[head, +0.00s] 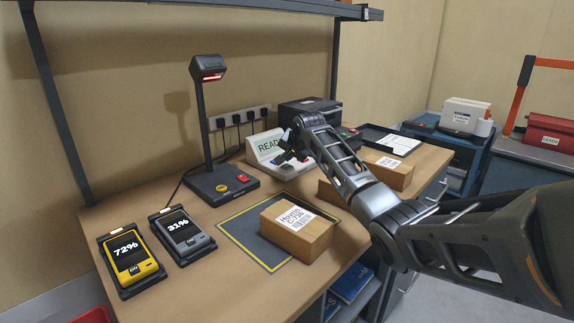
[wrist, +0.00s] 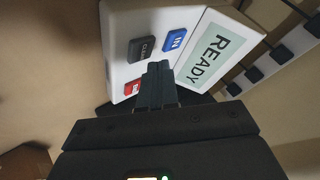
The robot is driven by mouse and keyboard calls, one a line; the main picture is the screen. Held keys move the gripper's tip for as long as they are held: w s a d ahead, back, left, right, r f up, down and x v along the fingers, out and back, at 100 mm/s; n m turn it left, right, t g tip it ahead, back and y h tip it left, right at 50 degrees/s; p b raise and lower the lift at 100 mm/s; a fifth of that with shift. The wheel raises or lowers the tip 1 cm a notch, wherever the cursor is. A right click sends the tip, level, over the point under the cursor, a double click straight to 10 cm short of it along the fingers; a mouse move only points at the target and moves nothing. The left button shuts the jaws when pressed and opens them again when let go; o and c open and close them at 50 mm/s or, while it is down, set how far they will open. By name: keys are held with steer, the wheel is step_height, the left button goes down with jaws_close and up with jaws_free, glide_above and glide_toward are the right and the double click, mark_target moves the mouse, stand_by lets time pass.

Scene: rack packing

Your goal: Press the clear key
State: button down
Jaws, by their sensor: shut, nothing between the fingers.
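The clear key (wrist: 141,47) is a dark grey key on a white terminal (wrist: 118,22), marked CLEAR in the wrist view. A blue key (wrist: 174,40) marked IN sits beside it, and a red key (wrist: 131,87) is on its other side. The terminal's screen (wrist: 215,53) reads READY. The terminal also shows in the head view (head: 256,158), its keys partly hidden by my gripper (head: 287,150). In the wrist view my gripper (wrist: 157,66) is shut and empty, its tips just below the clear key. I cannot tell whether they touch the terminal.
A scanner stand (head: 222,186) is left of the terminal and a printer (head: 310,113) behind it. A power strip (head: 240,118) is on the wall. A carton (head: 297,235) lies on the yellow-edged mat (head: 238,237). Two handhelds (head: 133,262) lie at the left.

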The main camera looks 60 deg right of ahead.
mark_target(289, 167)
step_height(289, 167, up, 5)
steer(key=p, duration=0.4)
stand_by(0.3)
stand_by(0.8)
